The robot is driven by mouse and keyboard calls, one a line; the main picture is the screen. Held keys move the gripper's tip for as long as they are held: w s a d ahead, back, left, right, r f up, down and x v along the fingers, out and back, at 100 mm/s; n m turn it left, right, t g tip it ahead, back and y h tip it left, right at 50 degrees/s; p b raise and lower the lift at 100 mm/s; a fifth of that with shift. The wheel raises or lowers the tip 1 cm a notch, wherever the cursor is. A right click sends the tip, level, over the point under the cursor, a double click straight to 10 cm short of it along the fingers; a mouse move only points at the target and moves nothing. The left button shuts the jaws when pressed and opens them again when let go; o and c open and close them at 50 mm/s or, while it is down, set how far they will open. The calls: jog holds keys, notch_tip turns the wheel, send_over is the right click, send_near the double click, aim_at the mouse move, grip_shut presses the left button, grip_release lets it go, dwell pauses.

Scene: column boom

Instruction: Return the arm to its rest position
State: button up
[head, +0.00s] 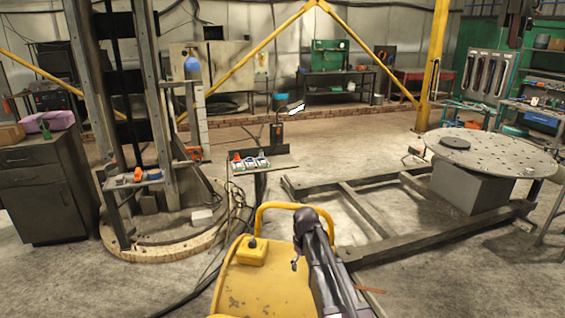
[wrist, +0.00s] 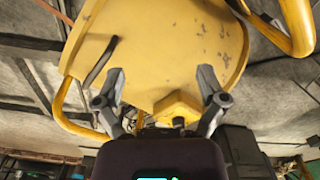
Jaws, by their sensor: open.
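My gripper (wrist: 160,74) shows in the wrist view with its two dark fingers spread apart. Nothing is held between them. My own yellow body lies behind the fingers and fills much of that view. In the head view my dark arm is folded low over the right side of my yellow front deck. I cannot clearly make out the gripper's fingers in the head view.
A small stand (head: 262,163) with little items stands ahead. A steel floor frame (head: 365,208) and a round perforated table (head: 500,150) lie to the right. A column on a round base (head: 165,245) and a drawer cabinet (head: 45,190) stand left. Cables cross the floor.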

jog(key=s+d+m, duration=0.3)
jog(key=s+d, duration=0.1)
jog(key=s, duration=0.5)
jog(key=s+d+m, duration=0.3)
jog(key=s+d, duration=0.1)
jog(key=s, duration=0.5)
jog(key=shift+s+d, duration=0.2)
jog(key=shift+s, duration=0.15)
